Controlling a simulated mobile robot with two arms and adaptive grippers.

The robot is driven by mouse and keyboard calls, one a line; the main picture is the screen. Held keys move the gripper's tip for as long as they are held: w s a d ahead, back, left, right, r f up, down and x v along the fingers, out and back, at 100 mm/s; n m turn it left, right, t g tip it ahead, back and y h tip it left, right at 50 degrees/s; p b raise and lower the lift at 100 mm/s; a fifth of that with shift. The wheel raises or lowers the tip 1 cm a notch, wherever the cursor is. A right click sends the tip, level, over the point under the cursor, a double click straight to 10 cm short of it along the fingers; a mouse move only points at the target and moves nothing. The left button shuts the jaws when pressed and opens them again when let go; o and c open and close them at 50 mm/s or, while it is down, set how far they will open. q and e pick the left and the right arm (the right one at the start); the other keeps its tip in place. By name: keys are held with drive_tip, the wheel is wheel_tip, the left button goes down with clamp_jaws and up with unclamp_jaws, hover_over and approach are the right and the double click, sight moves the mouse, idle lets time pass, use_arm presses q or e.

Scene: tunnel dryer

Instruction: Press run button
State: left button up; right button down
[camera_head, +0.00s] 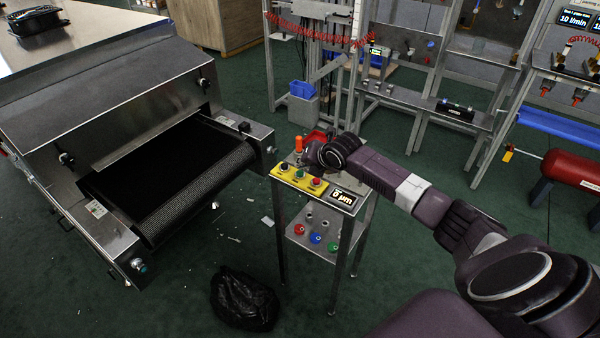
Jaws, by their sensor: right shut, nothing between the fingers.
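A yellow button panel (289,180) sits on top of a small metal stand in the middle of the view. It carries several small round buttons in a row; a reddish one (316,182) is at its right end. Which one is the run button is too small to read. My right gripper (307,156) is at the end of the arm from the right, just behind the panel. The wrist largely hides its fingers. It is shut and empty. Whether it touches the stand I cannot tell. My left gripper is out of view.
The dryer's dark belt (165,170) lies left of the stand. An orange cylinder (298,144) stands beside my gripper. A display (343,196) reads 0 µm. Coloured round parts lie on the lower shelf (330,252). A black bag (245,298) is on the floor.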

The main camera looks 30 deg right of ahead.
drive_tip(key=shift+f, duration=0.2)
drive_tip(key=shift+f, duration=0.25)
